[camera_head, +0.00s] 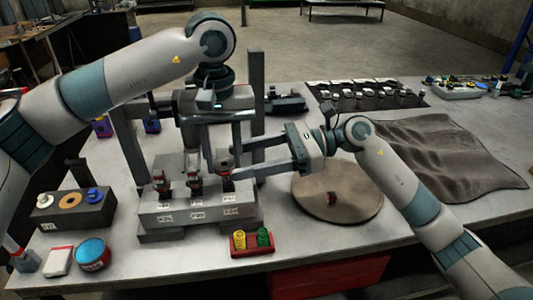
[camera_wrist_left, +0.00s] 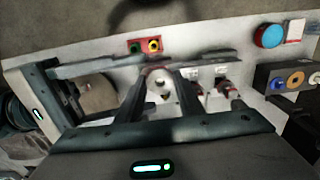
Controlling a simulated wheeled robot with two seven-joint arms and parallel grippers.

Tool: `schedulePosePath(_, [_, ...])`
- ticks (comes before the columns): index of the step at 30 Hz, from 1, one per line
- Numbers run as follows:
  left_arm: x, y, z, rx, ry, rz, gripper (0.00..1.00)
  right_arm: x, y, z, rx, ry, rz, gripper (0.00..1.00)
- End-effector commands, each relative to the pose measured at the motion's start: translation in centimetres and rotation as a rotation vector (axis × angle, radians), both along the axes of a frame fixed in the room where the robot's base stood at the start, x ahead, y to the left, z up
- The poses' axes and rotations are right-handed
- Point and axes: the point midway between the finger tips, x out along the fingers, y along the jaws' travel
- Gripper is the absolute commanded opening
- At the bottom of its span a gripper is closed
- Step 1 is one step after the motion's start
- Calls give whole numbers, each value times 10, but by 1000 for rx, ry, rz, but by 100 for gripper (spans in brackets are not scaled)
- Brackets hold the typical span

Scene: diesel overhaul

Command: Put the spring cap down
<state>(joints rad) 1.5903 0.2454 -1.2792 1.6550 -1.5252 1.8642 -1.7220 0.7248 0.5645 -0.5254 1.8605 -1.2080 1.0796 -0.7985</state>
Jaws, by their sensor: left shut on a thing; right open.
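My left gripper (camera_head: 222,160) points down over the right end of a grey stepped block (camera_head: 170,215). It is shut on a small pale metal piece, seemingly the spring cap, seen between its fingers in the left wrist view (camera_wrist_left: 160,86). The fingers partly hide it, and I cannot tell whether it touches the part below. Two red and silver upright assemblies, left (camera_head: 161,184) and middle (camera_head: 194,180), stand on the block. My right gripper (camera_head: 237,163) is open and reaches in from the right, its fingers close to the left gripper's fingertips.
A round brown turntable (camera_head: 312,203) with a small dark red piece is right of the block. A red tray (camera_head: 252,250) with yellow and green pieces lies in front. A dark holder (camera_head: 73,212) and blue-topped tin (camera_head: 93,254) are left. A frame (camera_head: 256,80) stands behind.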

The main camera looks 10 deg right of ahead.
Motion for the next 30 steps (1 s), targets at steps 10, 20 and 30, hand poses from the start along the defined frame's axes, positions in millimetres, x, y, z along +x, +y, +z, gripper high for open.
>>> schedulePosePath(10, [0,0,0,0,0,0,11,0,26,-4,0,0,0,56])
schedulePosePath(20, [0,0,0,0,0,0,11,0,26,-4,0,0,-1,47])
schedulePosePath(30, [0,0,0,0,0,0,56,0,26,-4,0,0,-1,11])
